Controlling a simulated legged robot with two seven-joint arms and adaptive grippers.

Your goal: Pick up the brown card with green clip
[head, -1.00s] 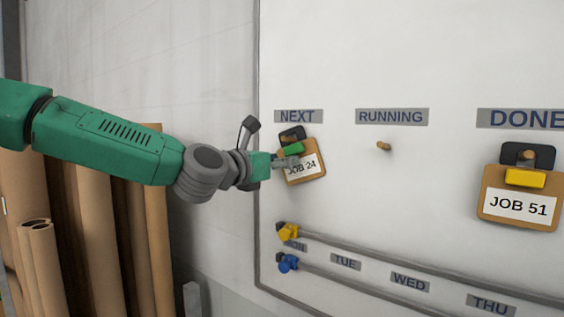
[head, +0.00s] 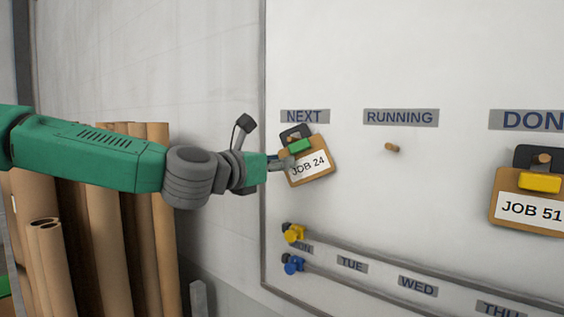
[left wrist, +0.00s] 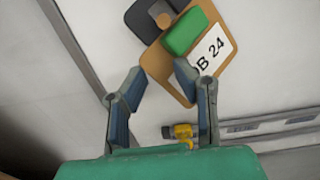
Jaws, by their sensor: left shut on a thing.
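The brown card with green clip (head: 309,166) is under the NEXT label on the white board, tilted, with "JOB 24" on its white paper. Its green clip (head: 299,146) and black top plate show above. In the left wrist view the card (left wrist: 160,62) is tilted, and a wooden peg end (left wrist: 164,21) shows at the black plate's opening. My left gripper (head: 286,164) is at the card's left edge, shut on it. In the left wrist view its fingertips (left wrist: 158,76) lie on either side of the card's lower left corner. The right gripper is not in view.
A bare peg (head: 391,147) stands under RUNNING. A brown card with yellow clip (head: 530,212), "JOB 51", hangs under DONE. Yellow (head: 293,233) and blue (head: 292,264) sliders sit on rails below. Brown rolls (head: 105,220) stand at the left.

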